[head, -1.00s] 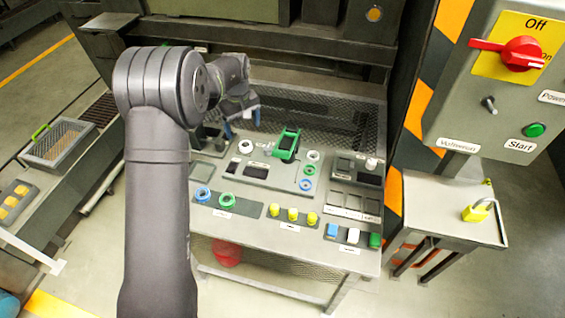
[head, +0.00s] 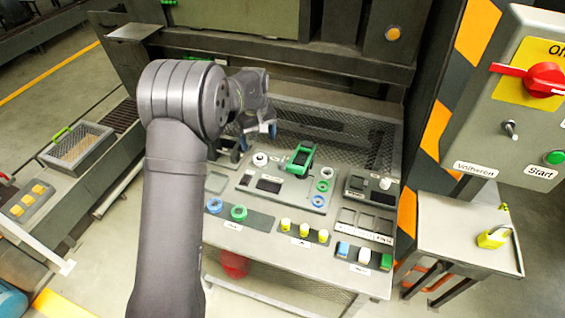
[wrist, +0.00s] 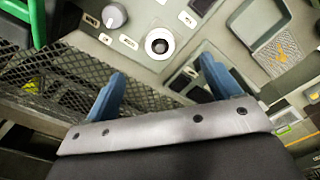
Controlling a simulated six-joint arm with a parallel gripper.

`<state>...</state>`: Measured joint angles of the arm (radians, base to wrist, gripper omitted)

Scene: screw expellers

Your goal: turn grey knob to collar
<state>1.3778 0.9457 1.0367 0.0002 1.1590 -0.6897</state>
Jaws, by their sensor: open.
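A round grey knob (wrist: 114,16) with a pale pointer mark sits on the panel, near the top of the wrist view. To its right in that view is a white ring-shaped collar (wrist: 158,44) with a dark centre. The collar also shows in the head view (head: 260,159), near the panel's far left; the grey knob is too small there to tell clearly. My gripper (wrist: 161,68) has its two blue fingers apart and empty, pointing towards the panel close to the collar. In the head view my gripper (head: 259,136) hangs just beyond the collar.
A green lever (head: 300,158) stands right of the collar. Blue and green rings (head: 239,212), yellow knobs (head: 304,230) and coloured buttons (head: 364,256) line the front. A control box (head: 510,120) stands at the right. A mesh surface (head: 330,125) lies behind the panel.

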